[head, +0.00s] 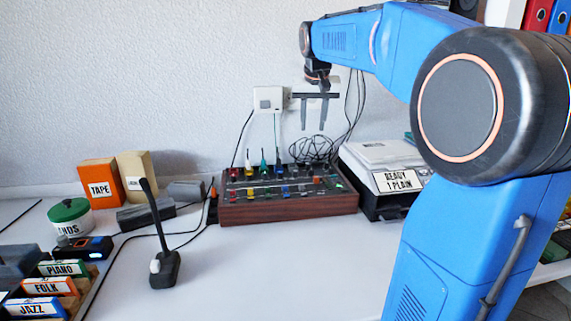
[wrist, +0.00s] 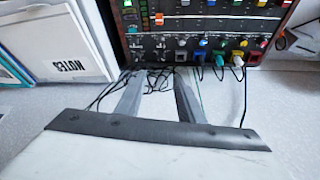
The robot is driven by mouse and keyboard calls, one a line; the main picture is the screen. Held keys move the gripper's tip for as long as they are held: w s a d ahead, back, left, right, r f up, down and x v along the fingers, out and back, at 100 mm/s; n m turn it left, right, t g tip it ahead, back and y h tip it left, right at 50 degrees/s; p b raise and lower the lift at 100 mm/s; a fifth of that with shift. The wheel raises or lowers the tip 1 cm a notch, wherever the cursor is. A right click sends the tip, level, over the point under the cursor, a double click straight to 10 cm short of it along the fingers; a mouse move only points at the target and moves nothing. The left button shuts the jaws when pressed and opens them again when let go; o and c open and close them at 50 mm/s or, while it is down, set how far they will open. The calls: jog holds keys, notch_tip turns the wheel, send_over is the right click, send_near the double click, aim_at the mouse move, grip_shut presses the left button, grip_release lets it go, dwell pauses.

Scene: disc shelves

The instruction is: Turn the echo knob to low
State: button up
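The mixer (head: 290,208) is a dark panel in a wooden case on the white desk, with coloured knobs, sliders and plugged cables. It also shows at the top of the wrist view (wrist: 270,28), with a row of small coloured knobs and jacks. I cannot tell which knob is echo; the labels are too small to read. My gripper (head: 313,127) is open and empty, pointing down, high above the mixer's back right part near the wall. In the wrist view its two fingers (wrist: 158,78) are spread apart, with black cables beyond them.
A printer-like box with a READY 1 PLAIN label (head: 397,181) stands right of the mixer. A microphone (head: 166,265) stands front left. A wall socket (head: 268,99) and coiled black cables (head: 312,148) are behind.

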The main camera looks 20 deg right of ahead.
aim_at(308, 165)
jog(key=x, duration=1.7)
jog(key=shift+a+f, duration=0.15)
jog(key=shift+f, duration=0.1)
jog(key=shift+c, duration=0.4)
grip_shut()
